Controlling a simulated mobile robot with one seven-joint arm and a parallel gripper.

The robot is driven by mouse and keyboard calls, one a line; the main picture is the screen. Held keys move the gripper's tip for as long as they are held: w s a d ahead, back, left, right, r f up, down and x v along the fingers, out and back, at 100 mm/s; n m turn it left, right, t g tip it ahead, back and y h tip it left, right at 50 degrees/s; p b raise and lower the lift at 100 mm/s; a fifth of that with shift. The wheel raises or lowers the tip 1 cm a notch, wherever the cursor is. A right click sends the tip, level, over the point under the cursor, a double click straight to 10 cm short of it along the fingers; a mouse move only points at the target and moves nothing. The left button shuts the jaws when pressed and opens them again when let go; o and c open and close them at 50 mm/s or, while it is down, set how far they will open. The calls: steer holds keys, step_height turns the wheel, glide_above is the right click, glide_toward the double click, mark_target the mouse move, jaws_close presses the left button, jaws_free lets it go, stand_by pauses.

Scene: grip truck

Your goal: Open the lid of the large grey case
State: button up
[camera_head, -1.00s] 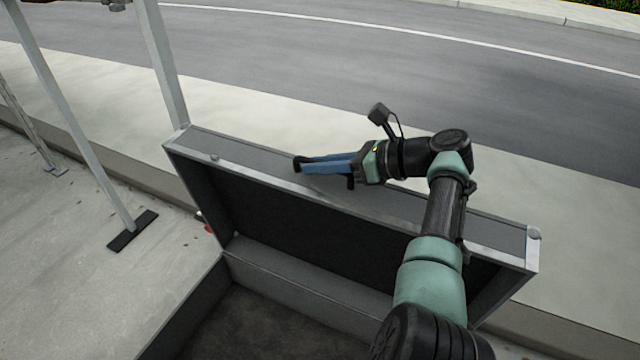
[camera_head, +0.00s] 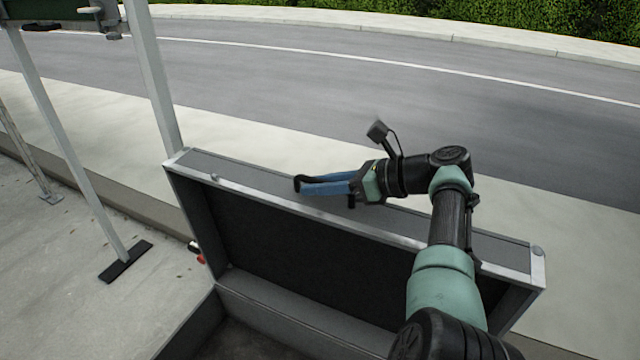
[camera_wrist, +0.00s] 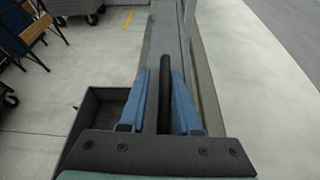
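The large grey case (camera_head: 290,301) is open in the head view, its lid (camera_head: 220,169) standing raised on the far side with the dark inside facing me. Silver metal edging runs round the lid. My gripper (camera_head: 299,184) points left along the lid's narrow outer side, close to it; whether it touches cannot be told. In the wrist view my gripper (camera_wrist: 162,78) has its two blue fingers apart, with a dark bar between them and the grey lid side (camera_wrist: 165,40) running ahead. The lower part of the case is cut off in the head view.
A metal pole (camera_head: 150,75) and a slanted leg with a black foot (camera_head: 125,262) stand left of the case. A small red and white thing (camera_head: 197,252) lies beside it. Pavement and an empty road (camera_head: 400,90) are beyond. A folding chair (camera_wrist: 30,35) shows in the wrist view.

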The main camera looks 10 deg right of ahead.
steer(key=shift+o, duration=1)
steer(key=v, duration=1.3)
steer(key=shift+p, duration=0.3)
